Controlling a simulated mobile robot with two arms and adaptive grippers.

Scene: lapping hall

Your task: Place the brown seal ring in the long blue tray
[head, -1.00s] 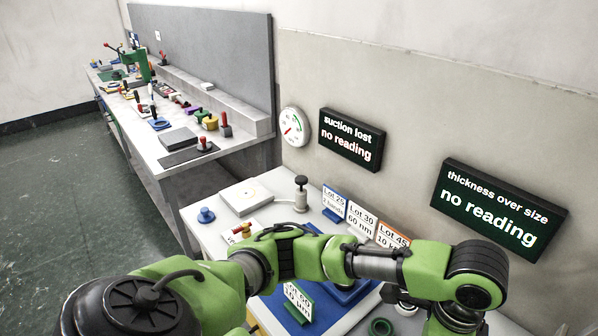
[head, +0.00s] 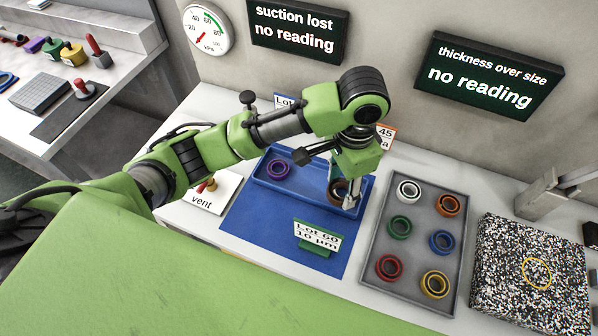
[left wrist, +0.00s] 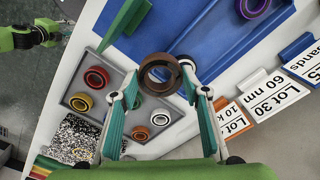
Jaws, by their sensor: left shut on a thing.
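My left gripper (head: 346,196) is shut on the brown seal ring (head: 339,190), with the fingertips at its sides. In the left wrist view the brown ring (left wrist: 160,74) sits between the green fingers (left wrist: 160,88). The gripper is over the right end of the long blue tray (head: 300,196); I cannot tell whether the ring touches the tray floor. A purple ring (head: 278,168) lies in the tray's left part, and the tray (left wrist: 205,35) also shows in the left wrist view. My right gripper (left wrist: 42,33) seems to show at the far upper left there, too small to read.
A grey tray (head: 375,262) with several coloured rings stands right of the blue mat (head: 255,235). A green-based Lot 60 sign (head: 317,238) stands in front of the blue tray. Lot cards stand behind it. A speckled block (head: 530,275) is at the right.

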